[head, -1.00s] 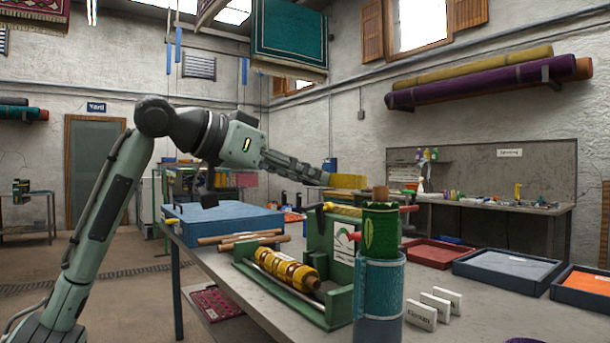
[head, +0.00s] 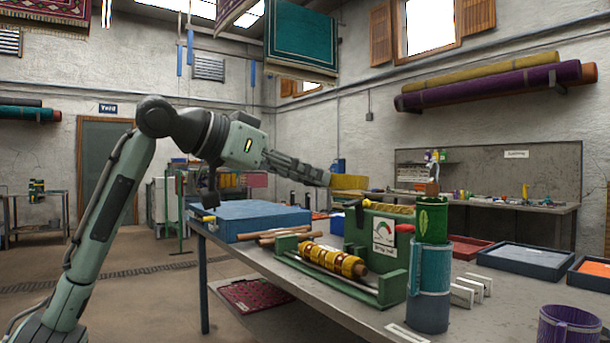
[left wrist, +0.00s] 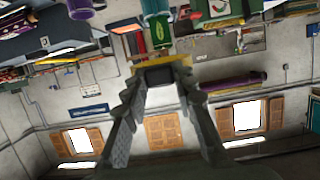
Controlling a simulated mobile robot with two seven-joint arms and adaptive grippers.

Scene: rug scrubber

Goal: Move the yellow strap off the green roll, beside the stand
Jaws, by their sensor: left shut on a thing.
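My left gripper (head: 328,180) is shut on the yellow strap (head: 350,183) and holds it in the air above the far part of the table. The strap looks like a short yellow band; it also shows between the fingertips in the left wrist view (left wrist: 160,62). The green roll (head: 433,222), with a pale leaf mark, stands upright at the table's near side, on or in a teal cylinder (head: 430,268). The strap is apart from the roll, to its left in the head view. I cannot tell which object is the stand. My right gripper is not in view.
A green frame with a gauge (head: 385,232) and a yellow ringed roller (head: 335,262) stand left of the green roll. A blue box (head: 258,222) lies further left. Trays (head: 525,258) and a purple cup (head: 568,325) are at right. Bare tabletop (head: 385,320) shows in front.

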